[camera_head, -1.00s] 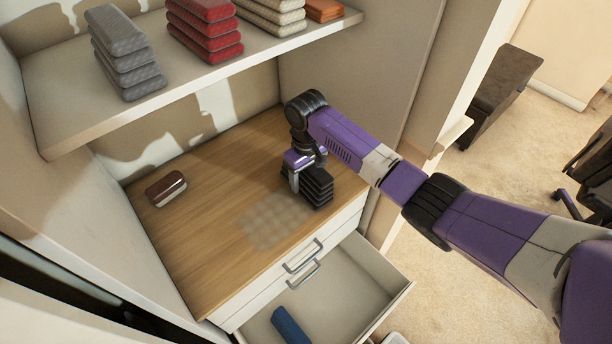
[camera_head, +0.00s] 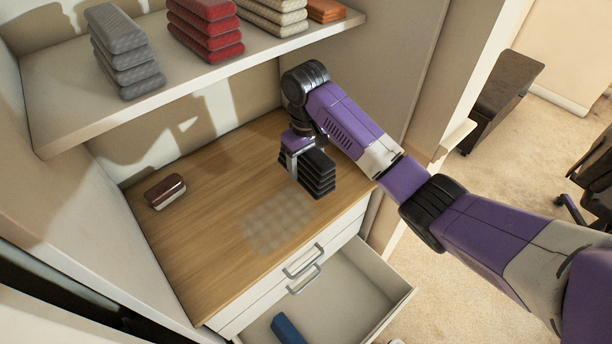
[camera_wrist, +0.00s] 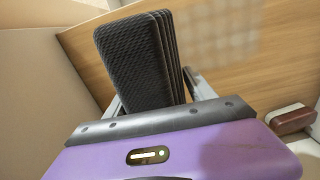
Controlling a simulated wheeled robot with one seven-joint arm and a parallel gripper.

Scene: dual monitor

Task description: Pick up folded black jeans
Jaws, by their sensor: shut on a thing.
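The folded black jeans (camera_head: 318,176) are a stack of black folded layers above the right part of the wooden dresser top (camera_head: 205,230). My gripper (camera_head: 293,165) is shut on them from the left and above. In the wrist view the jeans (camera_wrist: 135,62) stand between the two fingers of my gripper (camera_wrist: 155,95), with their layered edge to the right. The stack looks raised a little off the wood. The far finger is mostly hidden in the head view.
A brown and white item (camera_head: 165,191) lies at the dresser's left. A shelf (camera_head: 75,112) above holds grey (camera_head: 128,55), red (camera_head: 205,28) and beige stacks. The dresser's middle is clear.

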